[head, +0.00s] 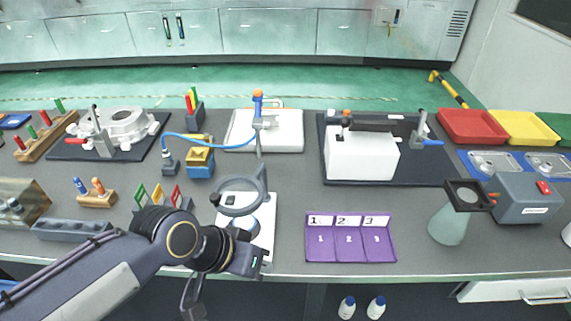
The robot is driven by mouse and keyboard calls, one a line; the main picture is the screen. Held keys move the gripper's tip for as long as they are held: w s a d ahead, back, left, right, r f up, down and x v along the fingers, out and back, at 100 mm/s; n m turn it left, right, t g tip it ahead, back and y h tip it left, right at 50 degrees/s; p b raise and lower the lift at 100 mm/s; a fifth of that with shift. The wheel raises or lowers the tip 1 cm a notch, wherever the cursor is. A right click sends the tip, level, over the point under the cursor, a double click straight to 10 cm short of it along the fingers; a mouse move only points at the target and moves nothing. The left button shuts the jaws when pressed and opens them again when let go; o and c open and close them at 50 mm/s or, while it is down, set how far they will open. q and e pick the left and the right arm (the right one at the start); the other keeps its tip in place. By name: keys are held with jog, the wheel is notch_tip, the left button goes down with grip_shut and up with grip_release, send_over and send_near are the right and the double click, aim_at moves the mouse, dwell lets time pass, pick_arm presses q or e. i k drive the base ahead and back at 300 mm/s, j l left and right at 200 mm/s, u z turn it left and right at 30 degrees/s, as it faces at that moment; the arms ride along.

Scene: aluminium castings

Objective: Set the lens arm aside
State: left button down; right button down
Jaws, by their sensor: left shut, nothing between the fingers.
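The lens arm (239,205) is a grey ring on a short grey link, with a dark knob at its left end. It joins an upright grey post (262,180) at its right. The ring is over a white plate (266,215), and a small round blue-and-white part under it is partly hidden by the ring and my arm. My left gripper (250,262) is shut and empty at the bench's front edge, just in front of the plate and below the ring, apart from the lens arm. My right gripper is not in view.
A purple tray (322,250) numbered 1 to 3 lies right of the plate. Small coloured cards (158,195) stand left of the lens. A green flask (447,228) and a grey box (527,198) are at the right. Bare bench shows between lens and tray.

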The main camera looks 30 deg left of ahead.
aim_at(215, 197)
jog(key=u, duration=1)
